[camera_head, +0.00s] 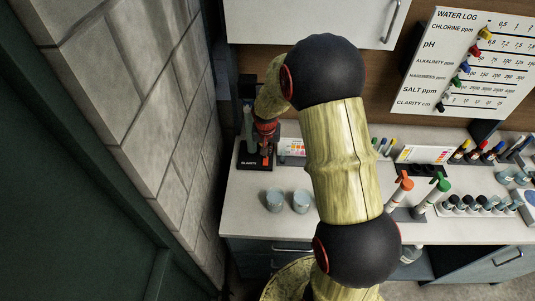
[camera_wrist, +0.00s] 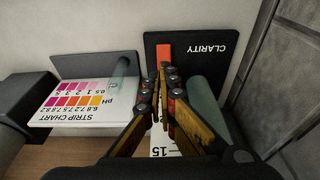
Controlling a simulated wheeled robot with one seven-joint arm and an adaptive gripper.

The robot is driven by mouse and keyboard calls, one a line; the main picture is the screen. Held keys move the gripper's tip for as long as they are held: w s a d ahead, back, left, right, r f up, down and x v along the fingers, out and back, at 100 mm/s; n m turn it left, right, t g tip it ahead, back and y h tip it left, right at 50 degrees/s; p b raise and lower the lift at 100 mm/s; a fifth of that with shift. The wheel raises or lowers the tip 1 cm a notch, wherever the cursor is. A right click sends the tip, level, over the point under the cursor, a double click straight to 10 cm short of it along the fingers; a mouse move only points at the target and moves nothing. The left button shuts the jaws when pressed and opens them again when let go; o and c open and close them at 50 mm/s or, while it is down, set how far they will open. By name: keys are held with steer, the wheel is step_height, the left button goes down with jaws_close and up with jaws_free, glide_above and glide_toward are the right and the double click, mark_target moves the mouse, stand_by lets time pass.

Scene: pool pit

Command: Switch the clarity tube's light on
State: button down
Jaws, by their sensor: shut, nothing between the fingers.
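The clarity tube (camera_wrist: 205,97) is a grey-green cylinder on a black base (camera_wrist: 215,50) marked CLARITY, right of my gripper in the wrist view. In the head view the tube (camera_head: 248,125) stands on its base (camera_head: 246,160) at the counter's left end. A red-orange rectangular patch (camera_wrist: 163,52), which looks like the switch, lies on the base. My gripper (camera_wrist: 167,76) is shut and empty, its tips just below that patch in the picture; I cannot tell if they touch. In the head view my gripper (camera_head: 265,132) is partly hidden by my arm. A scale strip (camera_wrist: 160,146) shows between the fingers.
A strip chart (camera_wrist: 75,98) stands left of the base in the wrist view. A block wall (camera_head: 150,110) rises close on the left. Two cups (camera_head: 287,201) sit on the counter (camera_head: 250,220) in front. Orange- and green-topped bottles (camera_head: 401,187) stand farther right.

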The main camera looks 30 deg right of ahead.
mark_target(266, 161)
steer(key=v, duration=1)
steer(key=shift+s+a, duration=0.3)
steer(key=shift+s, duration=0.1)
steer(key=b, duration=0.2)
steer(key=r+t+b, duration=0.1)
steer(key=b, duration=0.2)
steer(key=shift+w+d+h, duration=0.25)
steer(key=shift+w+h, duration=0.05)
steer(key=shift+w, duration=0.1)
steer(key=shift+f, duration=0.1)
steer(key=b+x, duration=0.1)
steer(key=x, duration=0.3)
steer(key=b+x, duration=0.1)
steer(key=x, duration=0.4)
steer(key=b+x, duration=0.1)
steer(key=x, duration=0.4)
steer(key=shift+s+a+f, duration=0.15)
steer(key=shift+s+a, duration=0.1)
steer(key=shift+s, duration=0.15)
steer(key=shift+p, duration=0.5)
